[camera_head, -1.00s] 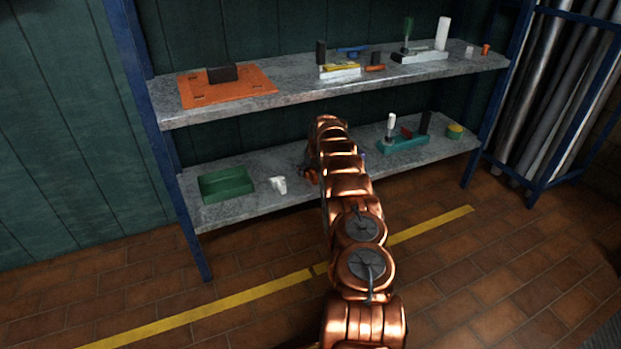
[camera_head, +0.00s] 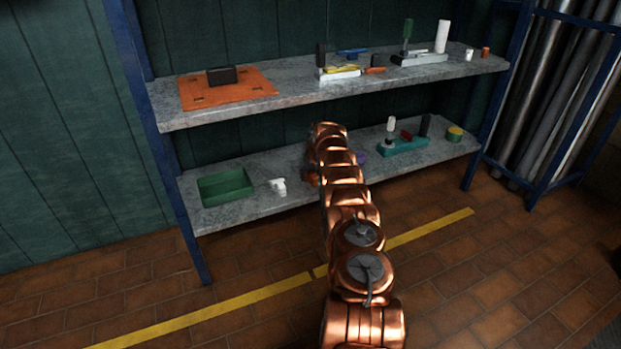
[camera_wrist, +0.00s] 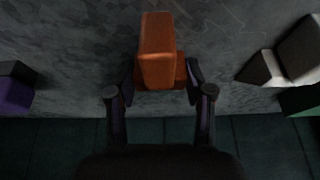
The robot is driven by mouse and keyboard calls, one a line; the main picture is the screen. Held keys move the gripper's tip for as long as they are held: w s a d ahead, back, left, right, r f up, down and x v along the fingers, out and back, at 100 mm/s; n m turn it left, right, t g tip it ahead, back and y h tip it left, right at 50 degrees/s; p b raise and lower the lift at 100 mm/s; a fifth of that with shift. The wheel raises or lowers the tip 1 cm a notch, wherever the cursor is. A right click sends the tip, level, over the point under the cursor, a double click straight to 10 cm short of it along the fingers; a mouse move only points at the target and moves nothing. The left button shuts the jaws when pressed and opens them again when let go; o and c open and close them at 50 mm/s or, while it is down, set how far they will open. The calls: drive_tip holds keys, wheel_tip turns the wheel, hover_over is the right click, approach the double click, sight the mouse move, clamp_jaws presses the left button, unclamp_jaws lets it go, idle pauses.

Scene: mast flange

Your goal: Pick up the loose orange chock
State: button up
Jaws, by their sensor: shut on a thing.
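The orange chock (camera_wrist: 157,48) is a blocky piece with a taller part and a lower part between my fingers. In the wrist view my gripper (camera_wrist: 160,80) is shut on its lower part, one dark finger at each side. A grey surface shows behind it; I cannot tell whether the chock touches it. In the head view my copper arm reaches to the lower shelf (camera_head: 235,210) and hides most of the gripper and chock.
On the lower shelf, a green tray (camera_head: 226,186) and a white nozzle-like piece (camera_head: 277,186) are left of my arm. A purple thing (camera_head: 361,158) and a teal holder (camera_head: 404,145) are to its right. The upper shelf (camera_head: 300,92) lies above, with an orange mat (camera_head: 227,93).

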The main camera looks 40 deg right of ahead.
drive_tip(key=c, duration=0.3)
drive_tip(key=shift+c, duration=0.2)
